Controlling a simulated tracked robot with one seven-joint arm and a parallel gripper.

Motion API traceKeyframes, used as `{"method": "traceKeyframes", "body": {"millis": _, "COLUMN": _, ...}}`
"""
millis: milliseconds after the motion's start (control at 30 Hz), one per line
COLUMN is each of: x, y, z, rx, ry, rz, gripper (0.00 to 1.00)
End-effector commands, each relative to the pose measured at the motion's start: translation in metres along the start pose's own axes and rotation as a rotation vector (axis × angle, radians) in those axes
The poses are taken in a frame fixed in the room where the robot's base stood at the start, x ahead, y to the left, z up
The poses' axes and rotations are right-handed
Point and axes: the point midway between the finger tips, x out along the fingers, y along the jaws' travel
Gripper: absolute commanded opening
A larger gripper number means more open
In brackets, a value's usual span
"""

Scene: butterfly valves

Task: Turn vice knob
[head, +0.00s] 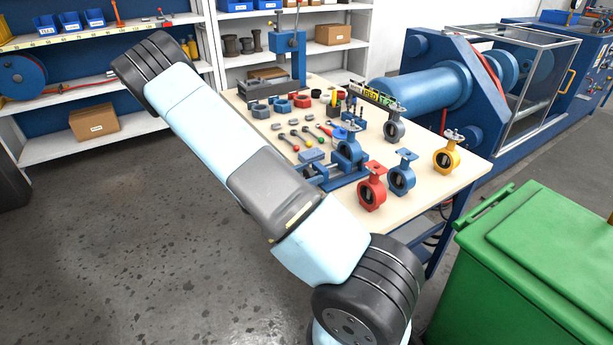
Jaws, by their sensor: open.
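A blue vice (349,181) sits near the front edge of the workbench (447,193), partly covered by my arm. A blue butterfly valve (349,152) stands upright at the vice; I cannot tell whether the jaws grip it. The near left end of the vice is hidden behind my arm, and I cannot make out its knob. My arm crosses the picture from the lower right to the upper left. My gripper is not in view.
Red (371,192), blue (402,178) and yellow (446,159) valves stand right of the vice. Small tools and colored-knob handles (308,141) lie behind it. A green bin (540,265) stands at the lower right. The grey floor at left is clear.

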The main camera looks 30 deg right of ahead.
Motion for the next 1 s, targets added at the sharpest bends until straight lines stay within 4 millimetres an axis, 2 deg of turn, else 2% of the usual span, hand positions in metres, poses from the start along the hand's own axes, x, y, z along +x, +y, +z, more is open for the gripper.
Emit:
{"method": "traceKeyframes", "body": {"millis": 133, "x": -0.0002, "y": 0.0, "z": 0.0, "rx": 0.0, "ry": 0.0, "rz": 0.0, "gripper": 0.79}}
{"method": "traceKeyframes", "body": {"millis": 667, "x": -0.0005, "y": 0.0004, "z": 0.0, "rx": 0.0, "ry": 0.0, "rz": 0.001, "gripper": 0.28}}
{"method": "traceKeyframes", "body": {"millis": 1000, "x": -0.0005, "y": 0.0003, "z": 0.0001, "rx": 0.055, "ry": 0.0, "rz": 0.001, "gripper": 0.26}}
